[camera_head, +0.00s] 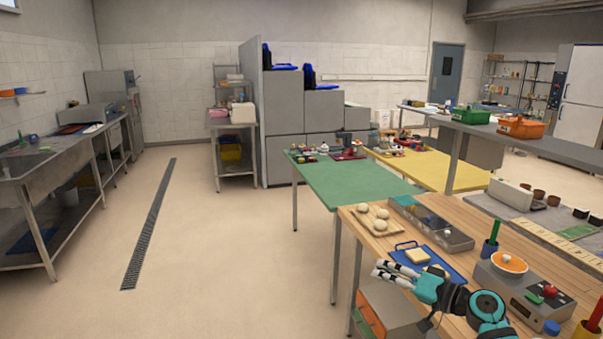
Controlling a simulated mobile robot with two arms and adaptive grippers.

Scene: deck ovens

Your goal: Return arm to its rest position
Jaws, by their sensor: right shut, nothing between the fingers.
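My right arm reaches in from the bottom right in the head view. Its gripper (386,275) is shut and empty, with the fingers pointing left. It is at the front edge of the wooden table (350,217), in front of a blue board (432,262) with a pale slab (417,256) on it. In this view I cannot tell whether it touches the table. My left gripper is not in view.
Behind the gripper lie a board with several dough balls (381,225) and a grey sectioned tray (430,222). A scale with an orange dish (509,262) stands to the right. A green table (352,181) lies beyond. Open floor (230,240) extends left.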

